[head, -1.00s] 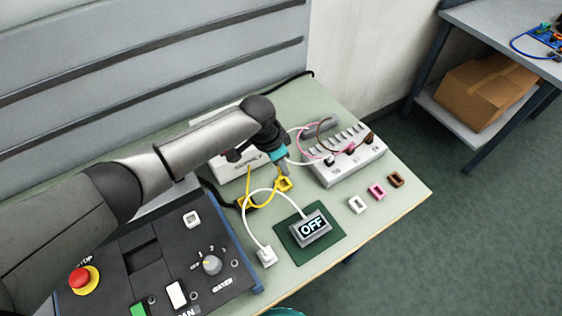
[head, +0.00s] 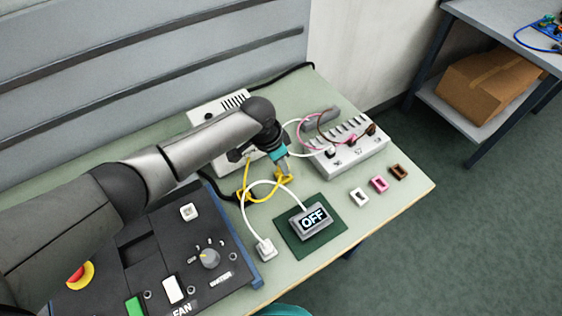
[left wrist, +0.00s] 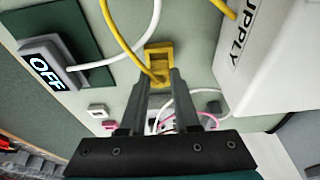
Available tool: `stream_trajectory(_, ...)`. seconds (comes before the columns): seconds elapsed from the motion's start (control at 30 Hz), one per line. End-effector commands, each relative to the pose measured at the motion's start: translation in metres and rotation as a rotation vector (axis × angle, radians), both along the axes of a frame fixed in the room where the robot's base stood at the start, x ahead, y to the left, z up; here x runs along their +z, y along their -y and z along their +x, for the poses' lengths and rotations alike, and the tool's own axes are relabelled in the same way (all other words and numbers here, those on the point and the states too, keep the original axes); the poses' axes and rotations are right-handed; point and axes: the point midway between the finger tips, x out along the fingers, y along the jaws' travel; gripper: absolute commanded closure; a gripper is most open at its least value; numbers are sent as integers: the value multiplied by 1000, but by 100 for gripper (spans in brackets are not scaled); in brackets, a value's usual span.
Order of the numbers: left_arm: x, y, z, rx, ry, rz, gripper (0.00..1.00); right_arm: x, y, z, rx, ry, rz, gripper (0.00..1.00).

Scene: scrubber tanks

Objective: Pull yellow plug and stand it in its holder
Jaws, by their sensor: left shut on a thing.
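My left gripper (head: 283,170) is shut on the yellow plug, directly at the small yellow holder (head: 285,178) on the bench. In the left wrist view the yellow plug (left wrist: 159,78) shows only in part between the fingertips. Its yellow cable (left wrist: 128,48) loops away from it. The yellow holder (left wrist: 158,50) is a square frame just beyond the fingertips. The plug is at or just over the holder; I cannot tell whether it is seated. My right gripper is not in view.
White, pink and brown holders (head: 379,185) stand to the right. A grey strip (head: 345,160) with several plugs lies behind. A green mat bears a display reading OFF (head: 313,218), with a white cable looping near my gripper. A black control panel (head: 190,260) lies at front left.

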Motion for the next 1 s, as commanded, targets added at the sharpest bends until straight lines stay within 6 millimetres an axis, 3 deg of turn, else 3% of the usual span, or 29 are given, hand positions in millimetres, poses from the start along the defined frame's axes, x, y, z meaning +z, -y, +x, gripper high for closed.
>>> stream_trajectory(0.47,-1,0,0,0,-1,-1,100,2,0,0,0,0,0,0)
stream_trajectory(1.0,-21,1,0,1,0,-2,100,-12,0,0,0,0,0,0)
